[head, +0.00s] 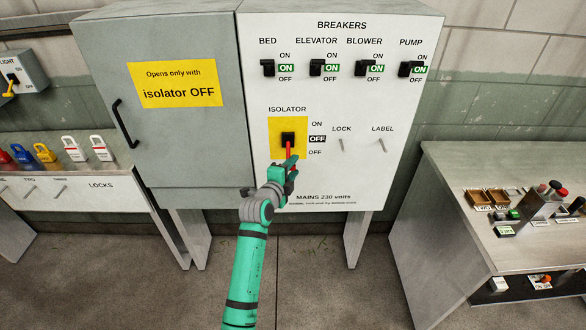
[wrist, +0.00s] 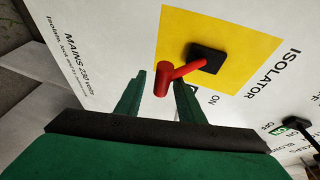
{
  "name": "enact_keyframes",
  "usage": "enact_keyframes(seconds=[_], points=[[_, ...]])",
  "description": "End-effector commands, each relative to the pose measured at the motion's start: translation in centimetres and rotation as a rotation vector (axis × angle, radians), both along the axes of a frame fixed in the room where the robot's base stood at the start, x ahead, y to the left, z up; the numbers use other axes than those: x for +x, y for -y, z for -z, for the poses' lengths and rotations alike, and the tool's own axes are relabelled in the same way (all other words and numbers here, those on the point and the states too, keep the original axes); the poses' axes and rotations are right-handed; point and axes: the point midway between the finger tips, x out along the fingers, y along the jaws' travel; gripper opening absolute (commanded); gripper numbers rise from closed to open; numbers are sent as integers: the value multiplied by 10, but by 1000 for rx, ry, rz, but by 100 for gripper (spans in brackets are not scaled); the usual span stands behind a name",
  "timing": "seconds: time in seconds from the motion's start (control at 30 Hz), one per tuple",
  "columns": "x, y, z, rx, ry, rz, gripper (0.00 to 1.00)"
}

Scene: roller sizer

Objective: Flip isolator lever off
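The red isolator lever (head: 288,149) hangs down from its black pivot block (head: 288,137) on the yellow plate (head: 274,124). The window beside it reads OFF in white on black. In the wrist view the lever's red handle (wrist: 163,80) sits at the fingertips of my gripper (wrist: 160,82), between the two green fingers, with a gap visible on the left side. The fingers stand apart and are not closed on it. In the head view my gripper (head: 292,164) is just below the lever, partly covering its lower end.
Above are breaker switches (head: 317,68), each showing a green ON. LOCK (head: 342,144) and LABEL (head: 382,144) pegs are right of the isolator. A grey door (head: 180,120) is left. Padlocks (head: 74,149) stand on the left shelf; a bench (head: 450,200) stands right.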

Motion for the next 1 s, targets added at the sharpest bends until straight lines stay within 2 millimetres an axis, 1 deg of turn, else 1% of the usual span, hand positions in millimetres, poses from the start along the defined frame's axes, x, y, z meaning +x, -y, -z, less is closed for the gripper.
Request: enact_keyframes(seconds=[0.13, 0.27, 0.5, 0.7, 0.83, 1.0], points=[[-4, -5, -2, -1, 2, -4, 35], [-18, -12, -5, -2, 2, -6, 35], [-58, -34, -15, -3, 1, -8, 35], [-83, -44, -21, -1, 0, -3, 35], [-91, -48, -23, 0, 0, -2, 35], [-94, -49, -24, 0, 0, -1, 35]])
